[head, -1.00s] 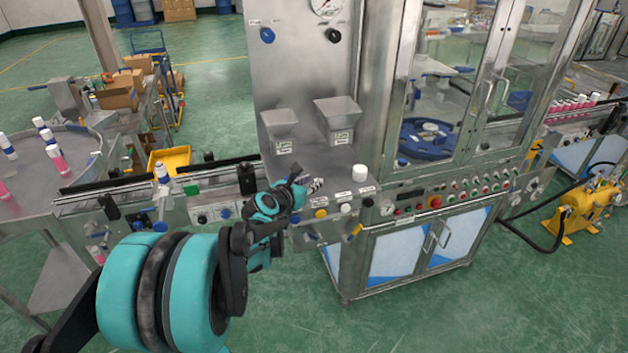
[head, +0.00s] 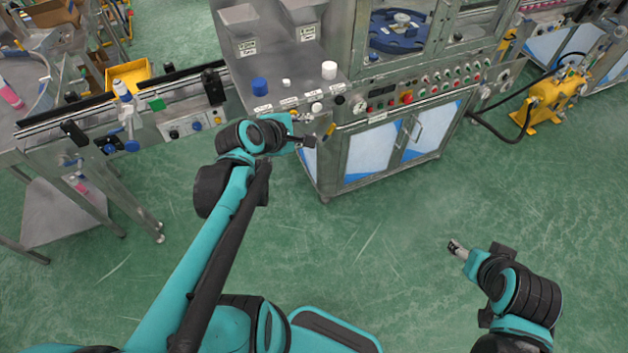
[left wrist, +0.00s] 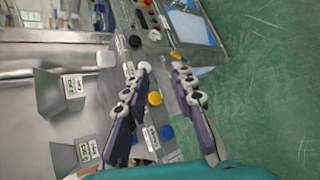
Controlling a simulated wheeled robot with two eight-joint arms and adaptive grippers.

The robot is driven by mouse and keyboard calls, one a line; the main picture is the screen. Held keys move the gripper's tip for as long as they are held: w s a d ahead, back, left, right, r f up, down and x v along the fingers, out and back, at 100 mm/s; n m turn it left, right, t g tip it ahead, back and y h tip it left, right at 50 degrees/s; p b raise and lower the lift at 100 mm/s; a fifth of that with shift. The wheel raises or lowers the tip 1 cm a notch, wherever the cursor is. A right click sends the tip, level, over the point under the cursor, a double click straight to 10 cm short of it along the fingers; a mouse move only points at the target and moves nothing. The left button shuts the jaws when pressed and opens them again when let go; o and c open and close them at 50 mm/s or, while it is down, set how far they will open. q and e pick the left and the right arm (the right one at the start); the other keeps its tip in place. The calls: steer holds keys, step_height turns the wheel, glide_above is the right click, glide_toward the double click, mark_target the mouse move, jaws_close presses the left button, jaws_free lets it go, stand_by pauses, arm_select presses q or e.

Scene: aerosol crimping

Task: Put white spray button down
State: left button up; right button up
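A small white piece (head: 286,82), which looks like the white spray button, stands on the steel shelf (head: 274,99) between a blue cap (head: 260,86) and a larger white cap (head: 329,69). My left gripper (head: 305,129) is in front of the shelf's front edge, below and apart from the small piece. In the left wrist view its two fingers (left wrist: 162,68) are spread with nothing held between them. That view also shows the larger white cap (left wrist: 105,59); I cannot clearly pick out the small piece there. My right gripper (head: 457,248) is over open floor, its fingers too small to judge.
White (head: 316,107) and yellow (head: 330,130) knobs sit on the front panel near my left gripper. Two steel hoppers (head: 301,12) are at the shelf's back. A conveyor (head: 150,95) runs to the left. The green floor (head: 370,250) in front is clear.

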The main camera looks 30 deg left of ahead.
arm_select(q)
steer(key=s+d+f+m+g, duration=0.2)
steer(key=s+d+m, duration=0.2)
steer(key=m, duration=0.7)
steer(key=s+d+f+m+g+y, duration=0.1)
steer(key=s+d+f+m, duration=0.1)
steer(key=s+d+m, duration=0.3)
steer(key=shift+s+f+m+g, duration=0.2)
steer(key=shift+s+m+g, duration=0.2)
steer(key=shift+s+m, duration=2)
steer(key=shift+w+m, duration=0.6)
steer(key=shift+w, duration=0.05)
